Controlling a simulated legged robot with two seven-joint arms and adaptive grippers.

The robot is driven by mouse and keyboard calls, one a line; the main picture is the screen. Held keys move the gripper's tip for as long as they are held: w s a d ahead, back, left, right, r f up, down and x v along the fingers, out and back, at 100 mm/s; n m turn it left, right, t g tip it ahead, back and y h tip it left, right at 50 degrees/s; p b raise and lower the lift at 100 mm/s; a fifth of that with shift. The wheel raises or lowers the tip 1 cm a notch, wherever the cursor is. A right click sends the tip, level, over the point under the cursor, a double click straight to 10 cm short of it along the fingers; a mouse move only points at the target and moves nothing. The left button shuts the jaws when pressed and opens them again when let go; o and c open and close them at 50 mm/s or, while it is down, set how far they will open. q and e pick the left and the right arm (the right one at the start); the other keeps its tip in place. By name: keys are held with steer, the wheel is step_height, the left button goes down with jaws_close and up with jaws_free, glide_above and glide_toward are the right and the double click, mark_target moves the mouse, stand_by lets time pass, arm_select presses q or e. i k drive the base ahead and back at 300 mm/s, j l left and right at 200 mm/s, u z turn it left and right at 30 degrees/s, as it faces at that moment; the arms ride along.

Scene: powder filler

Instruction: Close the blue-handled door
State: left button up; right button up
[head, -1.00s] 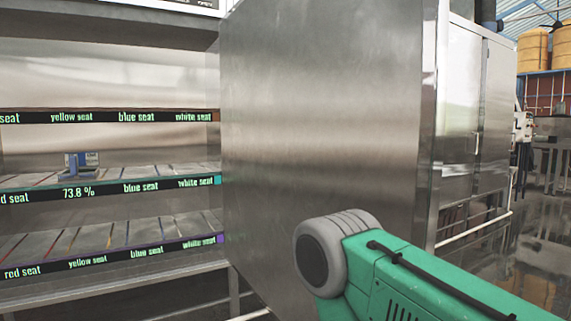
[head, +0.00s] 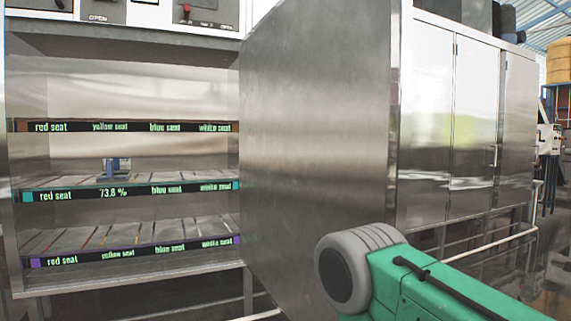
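A large stainless steel door (head: 315,130) stands swung open at the right side of a shelved steel cabinet (head: 140,270). Its broad flat face shows, and no blue handle is visible on it. My green arm with a grey rounded joint comes in from the lower right, in front of the door's lower part in the picture. I cannot tell whether it touches the door. Neither gripper is in view.
The cabinet has three shelves with labelled strips (head: 130,192). A small blue device (head: 116,168) sits on the middle shelf. A control panel with a red-tipped lever (head: 187,11) is above. More steel cabinets (head: 470,120) stand to the right.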

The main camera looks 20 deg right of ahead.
mark_target(325, 87)
steer(key=i+l, duration=0.1)
steer(key=l, duration=0.8)
steer(key=i+l, duration=0.15)
steer(key=l, duration=0.3)
steer(key=u, duration=0.05)
